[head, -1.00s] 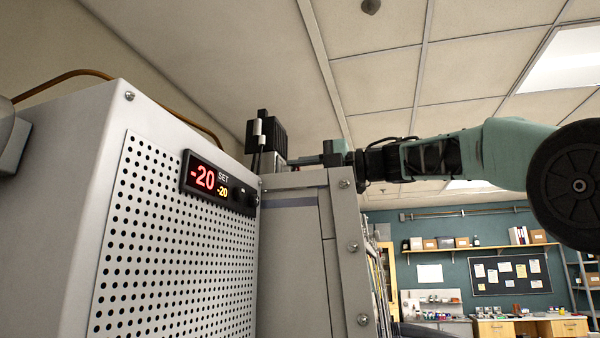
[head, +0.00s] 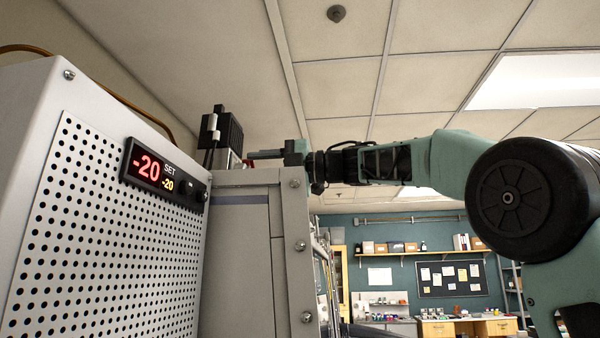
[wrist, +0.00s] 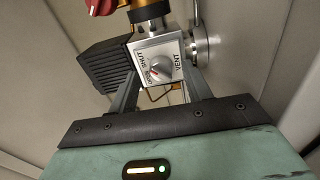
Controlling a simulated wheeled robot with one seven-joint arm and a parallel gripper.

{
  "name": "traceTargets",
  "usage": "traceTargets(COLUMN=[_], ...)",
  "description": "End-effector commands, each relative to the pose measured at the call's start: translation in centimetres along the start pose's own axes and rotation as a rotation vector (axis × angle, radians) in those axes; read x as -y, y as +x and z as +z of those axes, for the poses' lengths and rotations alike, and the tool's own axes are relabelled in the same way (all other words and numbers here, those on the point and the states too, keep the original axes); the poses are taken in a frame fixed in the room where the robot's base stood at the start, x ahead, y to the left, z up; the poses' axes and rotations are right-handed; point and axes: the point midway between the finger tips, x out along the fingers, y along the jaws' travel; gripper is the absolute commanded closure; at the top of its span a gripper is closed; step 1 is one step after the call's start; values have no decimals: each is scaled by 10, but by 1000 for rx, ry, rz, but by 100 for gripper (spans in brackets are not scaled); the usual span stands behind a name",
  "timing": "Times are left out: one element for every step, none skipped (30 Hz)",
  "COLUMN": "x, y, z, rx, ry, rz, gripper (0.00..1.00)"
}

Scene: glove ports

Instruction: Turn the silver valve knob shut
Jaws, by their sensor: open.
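The silver valve knob (wrist: 160,70) is in the wrist view, on the face of a pale metal block (wrist: 146,47) marked OPEN, SHUT and VENT. The knob is round with a red mark on its left side; the mark appears to lie near the OPEN lettering, though it is small. My gripper (wrist: 162,76) is open, with one finger on each side of the knob; I cannot tell whether either touches it. In the head view my gripper (head: 268,154) reaches left above the cabinet top, and the knob cannot be made out there.
A red handle (wrist: 100,6) sits at the upper left of the wrist view, near a black finned box (wrist: 106,64). A round metal fitting (wrist: 202,46) is right of the block. The grey cabinet (head: 240,245) and perforated unit (head: 110,220) stand below the arm in the head view.

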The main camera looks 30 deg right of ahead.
Motion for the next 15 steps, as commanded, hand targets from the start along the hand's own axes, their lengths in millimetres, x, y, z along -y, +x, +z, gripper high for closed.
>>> traceTargets(x=[4,4,5,5,6,6,5,5,5,6,5,5,5,5,4], y=[-10,-15,-24,-31,-38,-48,-55,-62,-72,-79,-86,-95,-102,-108,-117], z=[0,0,1,1,1,1,1,1,1,1,1,1,1,1,1], rx=[3,4,6,6,6,7,6,7,7,6,7,8,7,7,7], ry=[-2,-2,-3,-3,-3,-3,-3,-4,-2,-2,-2,-3,-2,-2,-2], rz=[1,1,1,2,1,1,1,1,1,0,1,0,0,0,0], gripper=[51,51,51,51,51,51,51,51,51,51,51,51,51,51,51])
